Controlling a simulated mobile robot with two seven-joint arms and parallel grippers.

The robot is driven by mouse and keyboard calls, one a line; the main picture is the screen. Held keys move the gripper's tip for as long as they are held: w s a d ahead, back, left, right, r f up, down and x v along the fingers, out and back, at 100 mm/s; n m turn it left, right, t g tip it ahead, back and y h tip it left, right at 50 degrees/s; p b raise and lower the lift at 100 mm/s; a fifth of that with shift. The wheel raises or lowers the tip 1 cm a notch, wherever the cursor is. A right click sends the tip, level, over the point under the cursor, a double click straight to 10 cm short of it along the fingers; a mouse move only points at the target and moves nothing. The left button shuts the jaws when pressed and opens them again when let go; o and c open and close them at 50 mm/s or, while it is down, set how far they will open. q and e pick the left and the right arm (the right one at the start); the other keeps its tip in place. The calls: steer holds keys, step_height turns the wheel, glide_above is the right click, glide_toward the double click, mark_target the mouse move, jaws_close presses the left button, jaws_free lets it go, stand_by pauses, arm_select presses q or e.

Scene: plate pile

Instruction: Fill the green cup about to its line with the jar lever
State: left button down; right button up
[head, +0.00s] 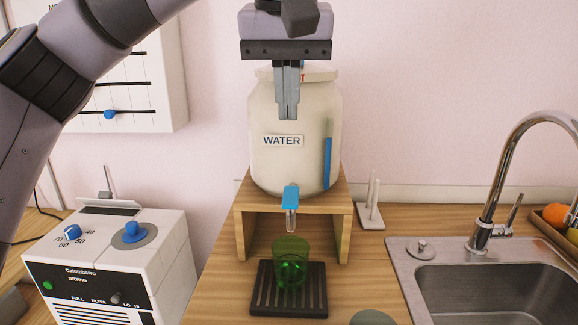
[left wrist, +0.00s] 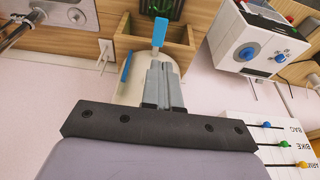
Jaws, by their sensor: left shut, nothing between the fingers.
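The cream water jar (head: 272,165) stands on a wooden stand (head: 342,215), with a blue level strip on its right side. Its blue lever (head: 290,198) sits above the spout at the lower front, and shows in the left wrist view (left wrist: 160,32). The green cup (head: 290,262) stands upright under the spout on a dark slatted drip tray (head: 262,302). Its fill line and any water in it cannot be made out. My left gripper (head: 287,115) is shut and empty, fingers pointing down before the jar's upper part, above the lever. My right gripper is not in view.
A steel sink (head: 490,290) with a tall tap (head: 487,220) is at the right. A white machine with blue knobs (head: 125,270) stands at the left. A white slider panel (head: 120,80) hangs on the wall. A white peg holder (head: 371,215) stands right of the jar stand.

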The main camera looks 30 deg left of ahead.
arm_select(q)
steer(key=f, duration=0.1)
steer(key=b, duration=0.1)
glide_toward(290, 200)
steer(key=x, duration=0.5)
steer(key=shift+w+a+f, duration=0.1)
steer(key=shift+w+f, duration=0.05)
steer(key=shift+f, duration=0.55)
